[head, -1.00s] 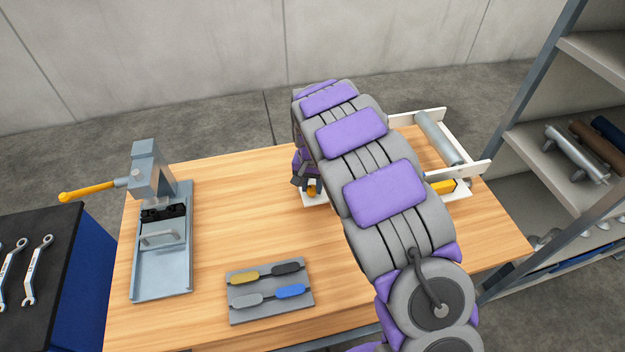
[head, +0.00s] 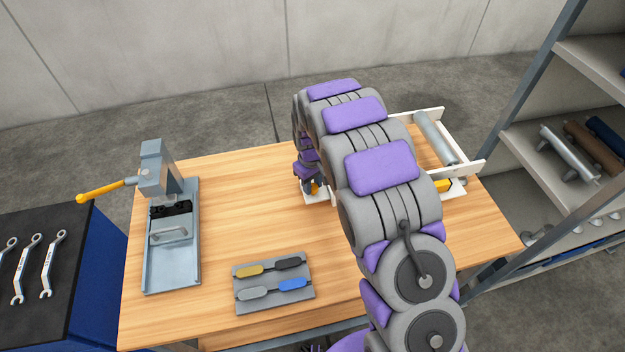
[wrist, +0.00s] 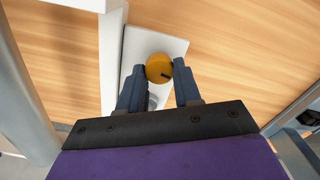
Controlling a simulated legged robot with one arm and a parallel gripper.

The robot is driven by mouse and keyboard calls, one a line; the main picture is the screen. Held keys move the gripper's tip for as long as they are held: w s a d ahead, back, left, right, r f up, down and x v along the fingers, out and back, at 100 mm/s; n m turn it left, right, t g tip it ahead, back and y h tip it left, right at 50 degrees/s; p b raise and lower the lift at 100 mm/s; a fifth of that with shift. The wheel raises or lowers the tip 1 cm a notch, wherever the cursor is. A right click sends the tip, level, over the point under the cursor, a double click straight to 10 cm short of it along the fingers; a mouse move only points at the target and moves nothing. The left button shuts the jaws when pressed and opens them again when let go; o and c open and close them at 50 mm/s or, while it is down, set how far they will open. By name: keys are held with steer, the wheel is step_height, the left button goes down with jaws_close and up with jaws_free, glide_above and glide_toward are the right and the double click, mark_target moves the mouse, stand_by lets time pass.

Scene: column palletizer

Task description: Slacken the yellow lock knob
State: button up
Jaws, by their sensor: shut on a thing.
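The yellow lock knob (wrist: 159,67) is round with a dark mark near its edge. It sits on a white plate (wrist: 176,45) of the white frame with a grey roller (head: 436,136). In the wrist view my gripper (wrist: 159,68) has one finger on each side of the knob and is shut on it. In the head view my gripper (head: 311,183) is at the left end of the white frame, and only a small bit of the orange-yellow knob (head: 315,189) shows there. My arm hides much of the frame.
A grey press-like fixture (head: 160,170) with a yellow-handled lever (head: 100,191) stands on the left of the wooden table (head: 240,200). A grey plate (head: 272,281) with several coloured pieces lies at the front. Shelving (head: 560,165) stands at the right, a dark cabinet with wrenches (head: 48,265) at the left.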

steer(key=shift+a+r+n+p, duration=0.1)
steer(key=shift+n+p, duration=0.2)
steer(key=shift+n, duration=0.6)
steer(key=o, duration=1)
steer(key=shift+o, duration=0.2)
step_height(320, 180, up, 17)
steer(key=p, duration=0.1)
steer(key=shift+a, duration=0.2)
